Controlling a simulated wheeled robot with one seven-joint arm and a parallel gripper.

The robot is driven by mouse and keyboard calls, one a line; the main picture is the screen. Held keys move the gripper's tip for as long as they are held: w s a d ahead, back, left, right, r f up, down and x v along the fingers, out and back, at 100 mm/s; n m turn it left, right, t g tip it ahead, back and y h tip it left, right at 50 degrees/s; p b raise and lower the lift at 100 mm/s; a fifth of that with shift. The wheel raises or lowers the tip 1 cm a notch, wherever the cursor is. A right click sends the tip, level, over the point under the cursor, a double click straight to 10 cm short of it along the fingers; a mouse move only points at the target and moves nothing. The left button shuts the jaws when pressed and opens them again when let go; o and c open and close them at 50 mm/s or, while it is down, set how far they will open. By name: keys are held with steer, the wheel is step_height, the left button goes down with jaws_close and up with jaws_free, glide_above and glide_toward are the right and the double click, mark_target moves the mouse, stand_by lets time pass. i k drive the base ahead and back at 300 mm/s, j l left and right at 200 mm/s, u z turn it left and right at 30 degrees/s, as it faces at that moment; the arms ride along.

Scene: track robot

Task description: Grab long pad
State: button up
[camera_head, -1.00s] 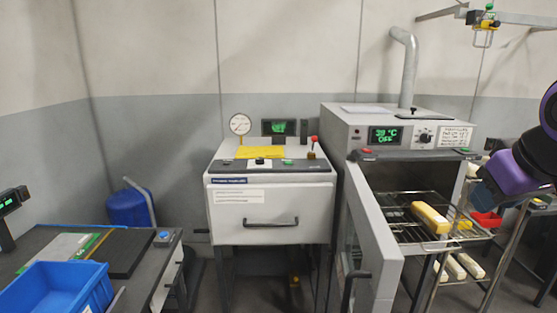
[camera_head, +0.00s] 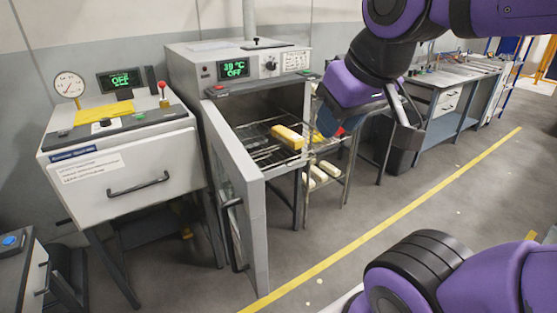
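A long yellow pad (camera_head: 287,137) lies on the wire rack (camera_head: 258,134) that sticks out of the open oven (camera_head: 240,65). Its far end is close to the left side of my gripper in the picture. My gripper (camera_head: 366,128) hangs to the right of the rack, in the air, with its two fingers apart and nothing seen between them. It does not touch the yellow pad as far as I can see. Several pale long pads (camera_head: 320,175) lie on a lower shelf behind the rack, partly hidden.
The oven door (camera_head: 240,200) stands open to the front left of the rack. A white press-like machine (camera_head: 120,165) stands to the left. A workbench (camera_head: 460,85) is at the back right. The floor (camera_head: 335,215) in front of the oven is clear.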

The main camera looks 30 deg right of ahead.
mark_target(291, 139)
steer(key=i+l+z, duration=0.1)
steer(key=l, duration=0.4)
steer(key=i+l, duration=0.1)
steer(key=l, duration=0.4)
steer(key=i+l+z, duration=0.15)
steer(key=l, duration=0.35)
steer(key=i+l+z, duration=0.2)
steer(key=i, duration=0.85)
steer(key=j, duration=0.1)
